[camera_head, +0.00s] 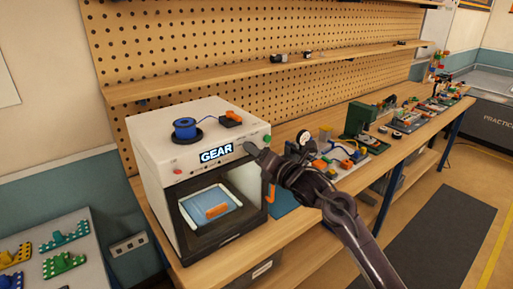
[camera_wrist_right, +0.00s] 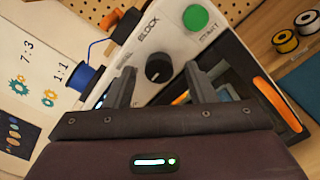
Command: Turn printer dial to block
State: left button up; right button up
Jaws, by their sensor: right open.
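The white printer (camera_head: 155,140) stands on the bench in the head view, and its display (camera_head: 216,155) reads GEAR. The black round dial (camera_wrist_right: 158,69) shows in the right wrist view, with a small white mark on its face. The word BLOCK (camera_wrist_right: 149,29) is printed above it on the panel. My right gripper (camera_wrist_right: 163,78) is open, with one finger to each side of the dial in this view; I see no contact. My left gripper is not in view.
A green START button (camera_wrist_right: 195,18) is close to the dial. A blue spool (camera_head: 185,128) and an orange-black part sit on top of the printer. An orange piece (camera_head: 216,211) lies inside its chamber. Several small parts crowd the bench to the right.

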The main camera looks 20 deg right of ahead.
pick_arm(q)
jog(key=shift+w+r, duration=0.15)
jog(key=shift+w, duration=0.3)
pick_arm(e)
jog(key=shift+w, duration=0.15)
jog(key=c, duration=1)
